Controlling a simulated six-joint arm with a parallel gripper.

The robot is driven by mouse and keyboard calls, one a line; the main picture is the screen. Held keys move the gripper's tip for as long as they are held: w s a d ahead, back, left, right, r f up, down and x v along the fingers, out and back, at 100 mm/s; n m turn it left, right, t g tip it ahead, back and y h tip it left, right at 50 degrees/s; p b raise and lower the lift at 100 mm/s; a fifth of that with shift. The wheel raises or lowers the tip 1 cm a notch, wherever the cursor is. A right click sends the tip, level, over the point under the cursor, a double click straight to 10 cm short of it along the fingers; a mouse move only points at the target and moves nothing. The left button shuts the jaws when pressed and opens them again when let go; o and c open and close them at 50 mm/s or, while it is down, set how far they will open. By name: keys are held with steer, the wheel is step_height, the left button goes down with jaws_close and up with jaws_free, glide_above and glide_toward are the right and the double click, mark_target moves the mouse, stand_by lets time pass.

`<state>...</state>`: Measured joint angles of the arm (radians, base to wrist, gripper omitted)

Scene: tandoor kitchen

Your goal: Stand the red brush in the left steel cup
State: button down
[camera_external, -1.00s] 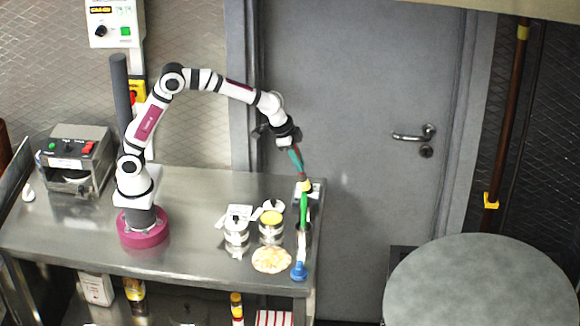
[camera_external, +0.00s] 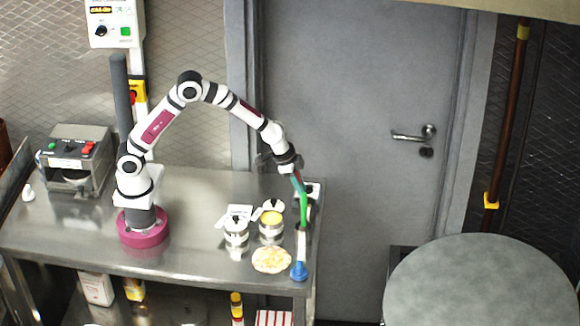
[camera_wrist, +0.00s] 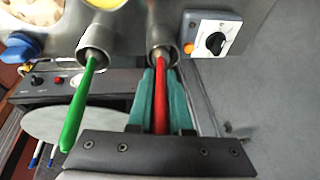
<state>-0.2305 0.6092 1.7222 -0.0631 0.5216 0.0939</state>
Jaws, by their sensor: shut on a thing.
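My gripper (camera_wrist: 160,100) has teal fingers and is shut on the red brush (camera_wrist: 160,105), which points away from me in the wrist view. The brush's pale tip end is at the mouth of the right-hand steel cup (camera_wrist: 174,53) in that view and seems to be inside it; how deep is hidden. The other steel cup (camera_wrist: 82,52), to its left in the wrist view, has a green brush (camera_wrist: 78,110) leaning in it. In the external view the green brush (camera_external: 303,208) stands near the table's right end, just below my gripper (camera_external: 298,182), partly overlapping the red brush.
A control box with a black knob (camera_wrist: 213,42) sits close beside the right-hand cup. Steel pots (camera_external: 236,238), a flatbread (camera_external: 271,260) and a blue object (camera_external: 299,271) are near the table's right end. The middle of the steel table (camera_external: 190,225) is clear.

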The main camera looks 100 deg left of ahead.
steer(key=shift+f, duration=0.2)
steer(key=c, duration=0.8)
jaws_free()
steer(key=shift+o, duration=0.2)
steer(key=shift+r, duration=0.1)
steer(key=v, duration=1.5)
steer(key=shift+r, duration=0.35)
steer(key=shift+s+d, duration=0.1)
steer(key=shift+d, duration=0.05)
steer(key=s+d+f+m+g, duration=0.1)
steer(key=s+d, duration=0.1)
steer(key=s, duration=0.8)
steer(key=s+d+f+m+g, duration=0.1)
steer(key=s+d+m, duration=0.1)
steer(key=s, duration=0.8)
steer(key=s+d+f+m+g, duration=0.1)
steer(key=s+d+m+g, duration=0.1)
steer(key=s, duration=0.8)
steer(key=shift+d+f+y, duration=0.2)
steer(key=shift+d+y, duration=0.1)
steer(key=shift+d, duration=0.15)
